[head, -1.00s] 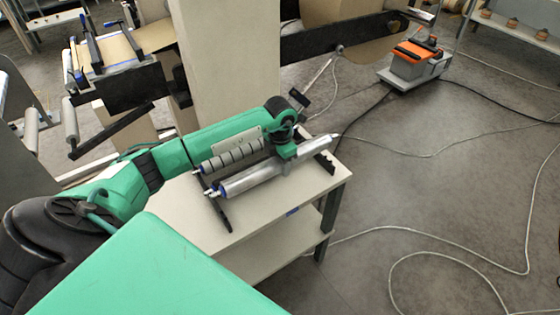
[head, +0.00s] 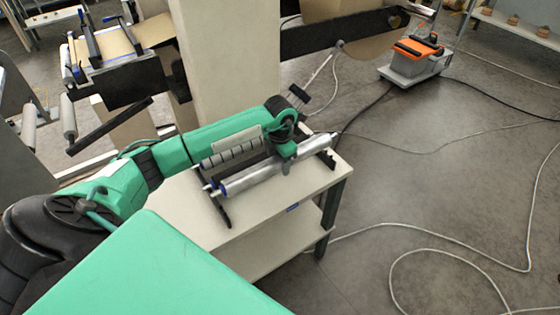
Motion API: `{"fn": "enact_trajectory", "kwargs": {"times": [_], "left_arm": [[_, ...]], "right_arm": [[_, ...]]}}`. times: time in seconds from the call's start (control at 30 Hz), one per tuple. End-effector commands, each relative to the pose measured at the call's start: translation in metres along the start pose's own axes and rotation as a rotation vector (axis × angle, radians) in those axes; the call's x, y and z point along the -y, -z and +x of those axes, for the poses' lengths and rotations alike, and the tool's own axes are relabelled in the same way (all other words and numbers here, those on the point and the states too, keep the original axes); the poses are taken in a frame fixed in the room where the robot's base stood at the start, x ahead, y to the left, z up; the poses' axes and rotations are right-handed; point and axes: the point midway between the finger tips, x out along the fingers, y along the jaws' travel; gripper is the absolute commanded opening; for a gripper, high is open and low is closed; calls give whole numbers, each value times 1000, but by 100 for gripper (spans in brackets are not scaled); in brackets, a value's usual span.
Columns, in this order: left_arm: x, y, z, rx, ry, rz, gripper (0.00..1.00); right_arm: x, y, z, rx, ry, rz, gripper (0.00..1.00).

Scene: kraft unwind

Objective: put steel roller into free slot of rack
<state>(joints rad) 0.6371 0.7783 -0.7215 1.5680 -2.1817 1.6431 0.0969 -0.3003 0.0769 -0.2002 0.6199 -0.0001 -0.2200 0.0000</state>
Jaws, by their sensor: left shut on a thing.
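The steel roller (head: 252,177) is a smooth silver cylinder with a blue ring and a thin shaft at its left end. My left gripper (head: 288,154) is shut on it from above, near the middle of its length. The roller is at the rack (head: 224,208), a pair of black notched holders on the light table. I cannot tell whether the roller rests in a slot or is held just above it. A grey segmented roller (head: 233,153) lies behind it, partly hidden by my arm. My right gripper is not in view.
The rack stands on a light two-shelf table (head: 265,218). A beige machine column (head: 226,70) rises close behind it. A grey and orange box (head: 413,58) stands on the floor at the back right. Cables (head: 400,235) run over the otherwise open floor at right.

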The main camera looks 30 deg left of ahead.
Motion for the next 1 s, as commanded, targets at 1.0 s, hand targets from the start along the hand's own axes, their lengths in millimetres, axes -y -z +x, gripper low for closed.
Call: {"fn": "enact_trajectory", "kwargs": {"times": [1.0], "left_arm": [[-1,-2,45,2,-1,-2,8]], "right_arm": [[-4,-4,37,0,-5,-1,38]]}}
